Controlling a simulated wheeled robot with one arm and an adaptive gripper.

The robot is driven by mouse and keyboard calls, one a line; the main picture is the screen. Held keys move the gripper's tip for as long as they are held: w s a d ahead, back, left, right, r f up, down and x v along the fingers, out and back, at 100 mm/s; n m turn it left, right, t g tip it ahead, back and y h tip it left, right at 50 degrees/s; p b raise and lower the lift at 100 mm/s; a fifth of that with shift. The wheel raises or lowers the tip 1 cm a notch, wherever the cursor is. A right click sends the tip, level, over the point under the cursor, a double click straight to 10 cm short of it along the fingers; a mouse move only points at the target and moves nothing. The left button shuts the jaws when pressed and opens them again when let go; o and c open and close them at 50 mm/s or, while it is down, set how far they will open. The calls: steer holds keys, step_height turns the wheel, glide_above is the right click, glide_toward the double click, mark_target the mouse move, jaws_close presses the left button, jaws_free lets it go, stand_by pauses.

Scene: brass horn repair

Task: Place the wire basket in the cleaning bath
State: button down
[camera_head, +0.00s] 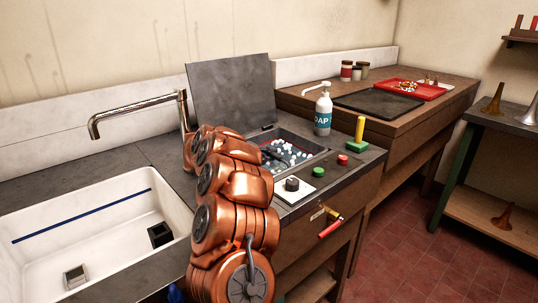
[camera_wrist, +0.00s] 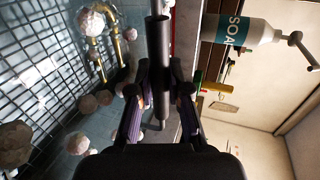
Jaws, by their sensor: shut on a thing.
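The cleaning bath (camera_head: 312,144) is sunk in the counter, with its dark lid (camera_head: 232,92) standing open behind it. Bluish liquid and white foam balls show in it. In the wrist view, the dark mesh of the wire basket (camera_wrist: 40,52) lies at left, amid liquid and foam, with brass parts (camera_wrist: 128,50) beside it. My gripper (camera_wrist: 160,93) is shut on a dark round bar (camera_wrist: 160,50), which looks like the basket's handle. In the head view my gripper (camera_head: 270,153) is low over the bath, mostly hidden by my arm. I cannot tell whether the basket touches the bath floor.
A soap bottle (camera_head: 323,115) stands at the bath's back right corner. A dial (camera_head: 292,184), a green button (camera_head: 318,172) and a red button (camera_head: 342,159) line the front. A tap (camera_head: 140,106) reaches over the white sink (camera_head: 110,225) at left. A red tray (camera_head: 412,88) lies on the far bench.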

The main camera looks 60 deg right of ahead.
steer(key=shift+r, duration=0.1)
steer(key=c, duration=1.1)
jaws_free()
steer(key=v, duration=1.2)
steer(key=shift+s, duration=0.1)
